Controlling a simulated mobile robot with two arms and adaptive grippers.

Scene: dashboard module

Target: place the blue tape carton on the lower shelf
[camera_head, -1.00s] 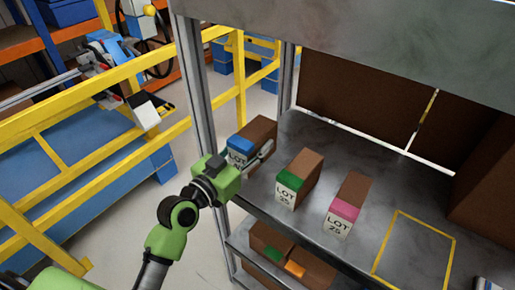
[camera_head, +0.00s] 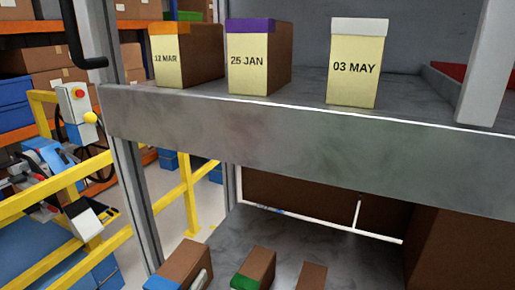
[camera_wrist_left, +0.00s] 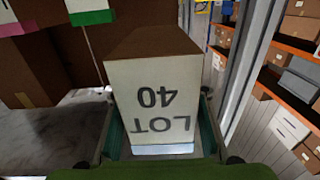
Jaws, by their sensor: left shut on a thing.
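The blue tape carton (camera_head: 183,268) is a brown box with a blue band on its top front edge, at the bottom left of the head view. In the left wrist view the carton (camera_wrist_left: 150,95) fills the middle, its pale "LOT 40" label upside down. My left gripper (camera_wrist_left: 157,92) is shut on it, one finger along each side. A grey finger also shows beside the carton in the head view. The lower shelf (camera_head: 262,228) is the grey surface beneath the upper one. I cannot tell whether the carton touches it. My right gripper is not in view.
A green-banded carton (camera_head: 255,268) and another brown carton (camera_head: 312,275) stand to the right of the blue one. The thick upper shelf edge (camera_head: 280,135) hangs above, with dated cartons on it. A metal post (camera_head: 135,190) and yellow railing (camera_head: 185,200) are at left.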

